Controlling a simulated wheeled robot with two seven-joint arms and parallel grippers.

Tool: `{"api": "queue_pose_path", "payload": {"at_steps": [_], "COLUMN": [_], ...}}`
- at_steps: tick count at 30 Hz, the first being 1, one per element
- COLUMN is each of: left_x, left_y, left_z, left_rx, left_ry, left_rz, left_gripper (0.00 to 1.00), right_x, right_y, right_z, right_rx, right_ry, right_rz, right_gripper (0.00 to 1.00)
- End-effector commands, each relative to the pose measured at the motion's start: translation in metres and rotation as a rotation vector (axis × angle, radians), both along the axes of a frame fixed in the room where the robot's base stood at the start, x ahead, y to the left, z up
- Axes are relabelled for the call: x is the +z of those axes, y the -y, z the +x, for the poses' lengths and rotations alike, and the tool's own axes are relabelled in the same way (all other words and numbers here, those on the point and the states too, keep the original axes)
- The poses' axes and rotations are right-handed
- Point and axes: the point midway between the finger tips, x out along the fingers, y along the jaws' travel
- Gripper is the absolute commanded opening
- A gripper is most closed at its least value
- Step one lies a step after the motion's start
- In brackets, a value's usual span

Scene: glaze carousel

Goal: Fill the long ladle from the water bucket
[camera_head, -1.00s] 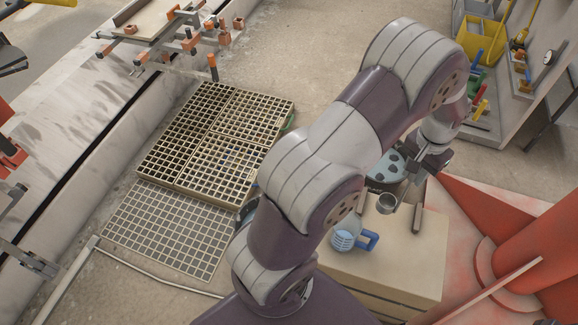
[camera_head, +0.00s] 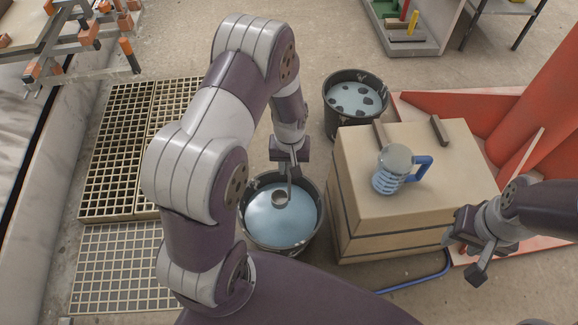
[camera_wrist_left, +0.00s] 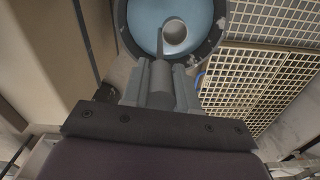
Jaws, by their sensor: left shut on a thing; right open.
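The water bucket (camera_head: 254,232) is a dark round bucket with pale blue water (camera_head: 290,222), standing on the floor left of the wooden box. My left gripper (camera_head: 289,164) is above its far rim, shut on the long ladle's handle. The ladle (camera_head: 279,197) hangs down with its small grey cup over the water; I cannot tell whether the cup touches the surface. In the left wrist view the ladle cup (camera_wrist_left: 175,33) shows within the bucket's outline, beyond the gripper (camera_wrist_left: 160,85). My right gripper (camera_head: 474,262) is open and empty, near the box's right front corner.
A wooden box (camera_head: 375,222) holds a blue-handled jug (camera_head: 392,172) and two dark bars. A second dark bucket (camera_head: 335,119) with black spots on its pale contents stands behind it. Floor gratings (camera_head: 105,200) lie at left. A red metal frame (camera_head: 520,110) stands at right.

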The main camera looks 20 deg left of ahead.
Motion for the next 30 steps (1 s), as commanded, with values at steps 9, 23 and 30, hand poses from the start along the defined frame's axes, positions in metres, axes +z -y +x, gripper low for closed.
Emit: {"api": "queue_pose_path", "payload": {"at_steps": [9, 23, 30], "left_x": [-0.058, -0.133, -0.157], "left_y": [0.0, 0.0, 0.0], "left_z": [0.0, 0.0, 0.001], "left_rx": [-0.001, -0.002, -0.002], "left_ry": [0.0, -0.002, 0.0], "left_rz": [0.0, -0.001, 0.0], "left_gripper": [0.0, 0.0, 0.0], "right_x": [-0.047, -0.089, -0.103], "right_y": [0.0, 0.0, 0.0], "right_z": [0.0, 0.0, 0.0], "right_rx": [0.0, 0.0, 0.0], "right_ry": [-0.001, -0.001, -0.001], "right_rz": [0.0, 0.0, 0.0], "right_gripper": [0.43, 0.43, 0.43]}}
